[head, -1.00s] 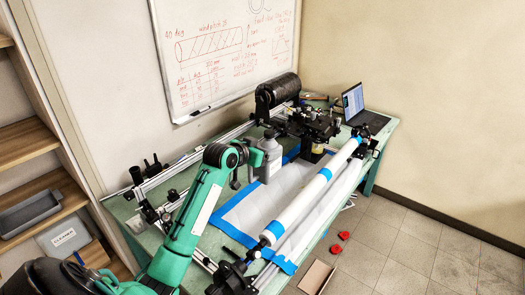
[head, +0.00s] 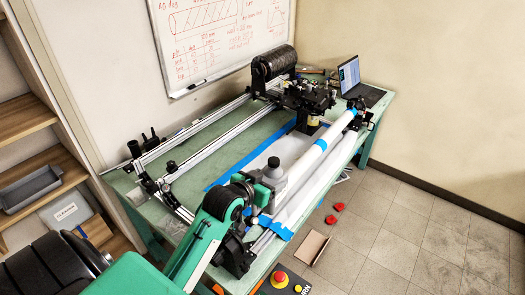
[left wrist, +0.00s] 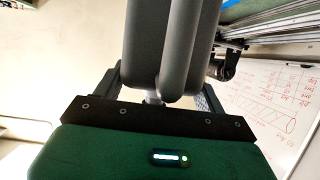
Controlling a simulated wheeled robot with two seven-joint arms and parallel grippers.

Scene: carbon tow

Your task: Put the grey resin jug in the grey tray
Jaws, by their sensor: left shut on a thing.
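The grey resin jug (head: 274,173), with a dark cap, is held in my left gripper (head: 264,184) above the near part of the workbench. In the left wrist view the jug's grey body (left wrist: 170,50) sits between the two dark fingers (left wrist: 158,92), which are shut on it. The jug looks roughly upright in the head view. Its lower part is partly hidden by the gripper. The grey tray (head: 30,188) lies on a wooden shelf at the far left, well away from the jug, and looks empty. My right gripper is not in view.
A winding machine with long rails (head: 222,136) and a white tube (head: 296,172) spans the green bench (head: 225,155). A laptop (head: 355,84) stands at the back. Below the tray is a labelled box (head: 66,212). Red items (head: 335,213) and an open carton (head: 311,246) lie on the floor.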

